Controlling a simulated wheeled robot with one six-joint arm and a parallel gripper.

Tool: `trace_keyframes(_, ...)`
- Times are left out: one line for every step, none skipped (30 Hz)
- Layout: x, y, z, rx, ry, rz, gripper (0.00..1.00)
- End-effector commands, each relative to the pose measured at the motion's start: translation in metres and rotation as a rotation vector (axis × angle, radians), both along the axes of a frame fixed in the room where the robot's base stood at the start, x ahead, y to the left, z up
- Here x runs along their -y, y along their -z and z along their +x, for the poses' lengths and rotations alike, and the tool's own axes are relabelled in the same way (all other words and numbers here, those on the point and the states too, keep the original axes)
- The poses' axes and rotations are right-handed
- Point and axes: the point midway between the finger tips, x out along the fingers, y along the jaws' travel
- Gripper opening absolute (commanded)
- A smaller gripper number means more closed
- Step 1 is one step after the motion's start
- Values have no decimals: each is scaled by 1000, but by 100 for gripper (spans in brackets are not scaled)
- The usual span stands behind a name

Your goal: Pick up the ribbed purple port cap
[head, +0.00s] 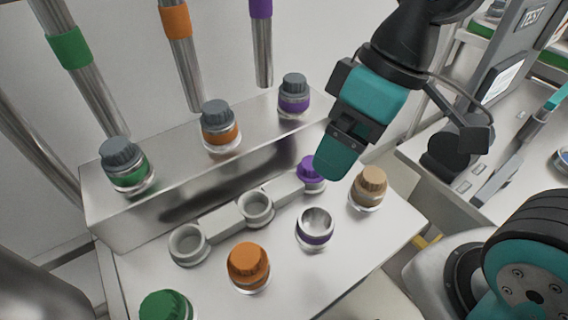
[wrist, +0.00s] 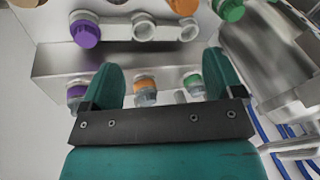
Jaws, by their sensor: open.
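The ribbed purple cap (head: 308,168) sits on the right end of a pale row holder, partly hidden by my gripper in the head view. In the wrist view the purple cap (wrist: 86,33) is at the upper left, left of and beyond my left finger. My gripper (head: 333,162) hangs just right of the cap in the head view. In the wrist view my gripper (wrist: 163,72) has its two teal fingers wide apart, with nothing held between them. I cannot tell whether a finger touches the cap.
The holder has two empty rings (head: 257,207). An open purple-banded jar (head: 315,230), a tan-capped jar (head: 369,188), an orange-capped jar (head: 248,266) and a green-capped jar (head: 166,306) stand nearby. A metal ledge (head: 190,190) behind carries three grey-capped jars.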

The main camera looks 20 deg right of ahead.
Motion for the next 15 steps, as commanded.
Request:
trace_keyframes(2,-2,15,21,-72,-24,86)
trace_keyframes(4,-1,26,39,-127,-41,86)
trace_keyframes(6,1,40,65,-210,-66,86)
trace_keyframes(8,3,52,83,-277,-87,86)
trace_keyframes(11,5,63,100,-349,-108,86)
trace_keyframes(14,9,78,120,-444,-136,86)
trace_keyframes(16,12,88,133,-516,-156,86)
trace_keyframes(19,16,99,144,-587,-176,86)
trace_keyframes(22,21,111,156,-677,-199,86)
trace_keyframes(24,24,120,163,-741,-216,86)
trace_keyframes(26,28,128,169,-802,-229,86)
trace_keyframes(29,33,137,174,-876,-247,86)
trace_keyframes(31,36,143,178,-925,-259,86)
trace_keyframes(33,39,148,179,-970,-267,86)
trace_keyframes(35,42,154,181,-1020,-278,86)
